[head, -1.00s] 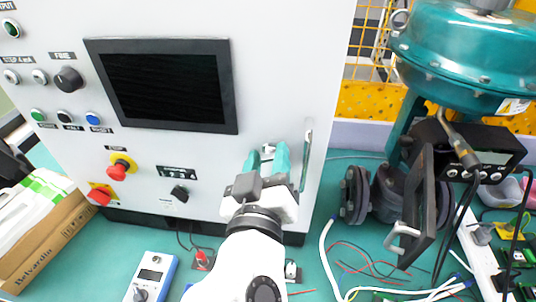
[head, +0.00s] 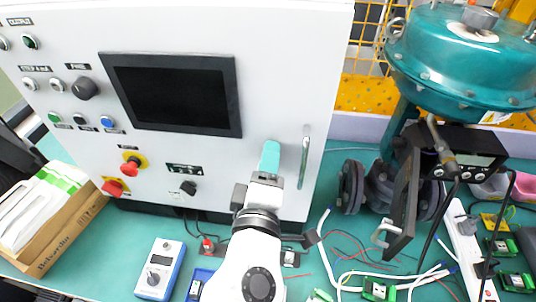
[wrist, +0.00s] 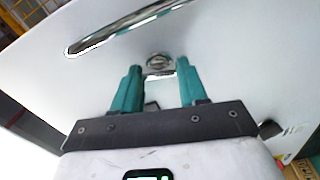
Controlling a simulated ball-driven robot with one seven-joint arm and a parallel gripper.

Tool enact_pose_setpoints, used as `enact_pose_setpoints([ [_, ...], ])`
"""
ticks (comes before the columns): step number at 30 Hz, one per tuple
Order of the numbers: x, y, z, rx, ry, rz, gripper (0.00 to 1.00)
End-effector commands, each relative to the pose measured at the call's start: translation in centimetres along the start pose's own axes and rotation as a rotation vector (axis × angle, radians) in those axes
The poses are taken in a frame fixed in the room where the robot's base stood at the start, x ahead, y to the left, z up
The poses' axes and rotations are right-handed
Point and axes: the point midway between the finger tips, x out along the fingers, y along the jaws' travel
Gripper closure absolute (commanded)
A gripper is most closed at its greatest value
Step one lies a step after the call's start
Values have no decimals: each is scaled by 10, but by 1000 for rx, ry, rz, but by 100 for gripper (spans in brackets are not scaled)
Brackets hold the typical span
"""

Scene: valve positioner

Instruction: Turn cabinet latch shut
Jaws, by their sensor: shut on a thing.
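The cabinet latch (wrist: 157,61) is a small round metal piece on the white door, seen in the wrist view between my fingertips. In the head view my gripper hides it. My gripper (wrist: 158,68) has two teal fingers, one on each side of the latch, shut on it. In the head view my gripper (head: 270,147) reaches the cabinet front left of the door handle, its fingers overlapping as one. The silver door handle (head: 304,158) is a long bar; it also shows in the wrist view (wrist: 125,27), slanting above the latch.
The cabinet front (head: 330,60) carries a dark screen (head: 172,92), a black knob (head: 84,88) and red stop buttons (head: 131,165) to the left. A teal valve actuator (head: 465,65) and black flanges (head: 352,187) stand right. Cables and a blue-white meter (head: 160,270) lie on the bench.

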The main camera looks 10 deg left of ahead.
Motion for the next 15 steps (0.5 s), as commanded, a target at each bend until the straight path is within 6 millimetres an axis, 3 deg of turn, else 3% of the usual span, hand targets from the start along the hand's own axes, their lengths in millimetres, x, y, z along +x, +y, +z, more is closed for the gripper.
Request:
enact_pose_setpoints([
  [15,0,-2,-1,-207,3,-2,88],
])
